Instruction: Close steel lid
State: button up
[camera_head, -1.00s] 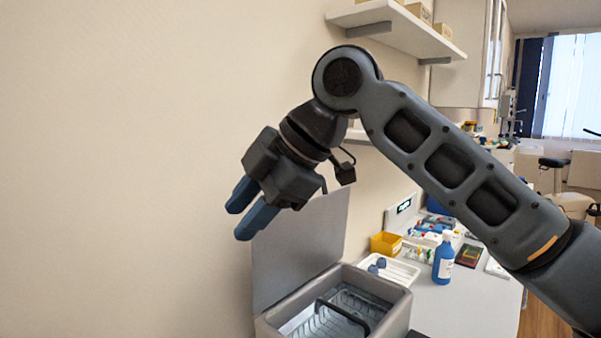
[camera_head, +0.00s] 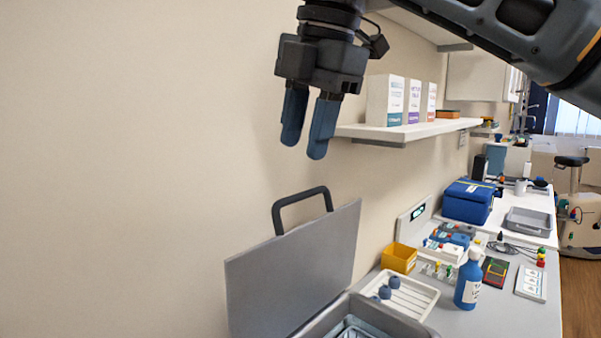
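The steel lid (camera_head: 296,278) is a flat grey panel standing raised, close to upright, at the left side of its box. A dark handle (camera_head: 301,200) sticks up beyond its top edge. The grey box (camera_head: 395,321) is open at the bottom edge of the view, with part of a metal rack (camera_head: 352,328) showing inside; the rest is cut off. My gripper (camera_head: 306,148) hangs above the lid, pointing down, clear of the handle. Its two blue fingers are apart with nothing between them.
A white tray with dark blue pieces (camera_head: 418,308), a yellow bin (camera_head: 399,257) and a blue bottle (camera_head: 469,280) stand on the counter right of the box. A wall shelf (camera_head: 410,131) with several cartons is right of my gripper. The left wall is bare.

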aim_at(294, 196)
jog(key=shift+w+p+x, duration=0.15)
jog(key=shift+x, duration=1.15)
jog(key=shift+w+p+x, duration=0.15)
jog(key=shift+w+x, duration=0.05)
jog(key=shift+x, duration=1.1)
jog(key=shift+w+p+x, duration=0.15)
jog(key=shift+x, duration=1.15)
jog(key=shift+d, duration=0.1)
jog(key=shift+r, duration=0.1)
grip_shut()
